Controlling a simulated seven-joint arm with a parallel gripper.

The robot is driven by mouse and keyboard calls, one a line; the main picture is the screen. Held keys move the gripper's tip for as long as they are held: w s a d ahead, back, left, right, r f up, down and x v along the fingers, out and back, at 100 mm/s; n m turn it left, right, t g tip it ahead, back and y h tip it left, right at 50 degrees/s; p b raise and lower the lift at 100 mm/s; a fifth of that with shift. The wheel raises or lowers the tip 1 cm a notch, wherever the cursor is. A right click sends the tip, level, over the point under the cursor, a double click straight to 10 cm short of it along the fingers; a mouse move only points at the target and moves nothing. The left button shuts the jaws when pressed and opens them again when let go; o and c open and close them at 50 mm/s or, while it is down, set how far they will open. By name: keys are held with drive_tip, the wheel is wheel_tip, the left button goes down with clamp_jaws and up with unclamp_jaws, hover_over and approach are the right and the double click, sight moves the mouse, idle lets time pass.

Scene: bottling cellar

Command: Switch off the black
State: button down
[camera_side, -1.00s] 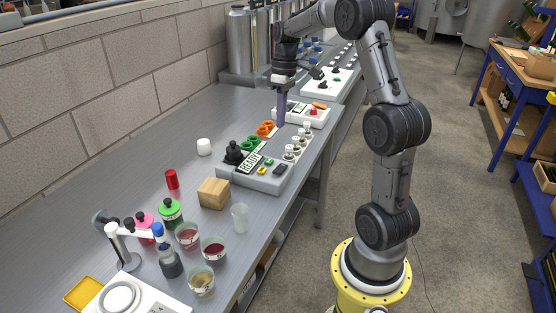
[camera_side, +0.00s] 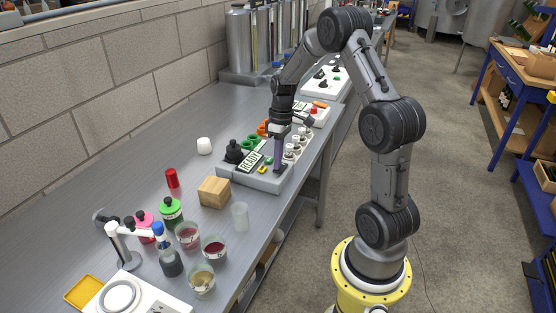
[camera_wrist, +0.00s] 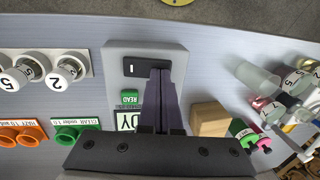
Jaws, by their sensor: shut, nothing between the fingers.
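A black rocker switch (camera_wrist: 143,67) with a white mark at one end sits on the grey instrument box (camera_wrist: 118,60). My gripper (camera_wrist: 160,72) is shut and empty, with its purple fingertips over the right part of the switch in the wrist view. In the side view my gripper (camera_side: 278,168) points down at the right end of the box (camera_side: 262,184) and mostly hides the switch. I cannot tell whether the tips touch it. A READY display (camera_side: 249,163) and a green READ button (camera_wrist: 130,97) are on the same box.
A black knob (camera_side: 233,153) stands at the box's left. White numbered caps (camera_side: 290,152) and green rings (camera_side: 253,140) stand behind the box. A wooden block (camera_side: 213,192) and a clear cup (camera_side: 240,217) are in front.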

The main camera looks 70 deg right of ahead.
sight(283, 163)
drive_tip(key=shift+f, duration=0.1)
drive_tip(key=shift+a+f+h, duration=0.15)
drive_tip(key=shift+f+h, duration=0.05)
drive_tip(key=shift+h, duration=0.2)
drive_tip(key=shift+d, duration=0.2)
drive_tip(key=shift+d+r, duration=0.15)
drive_tip(key=shift+d, duration=0.5)
drive_tip(key=shift+r, duration=0.1)
wheel_tip(283, 163, up, 14)
drive_tip(key=d, duration=0.2)
idle(0.3)
idle(0.4)
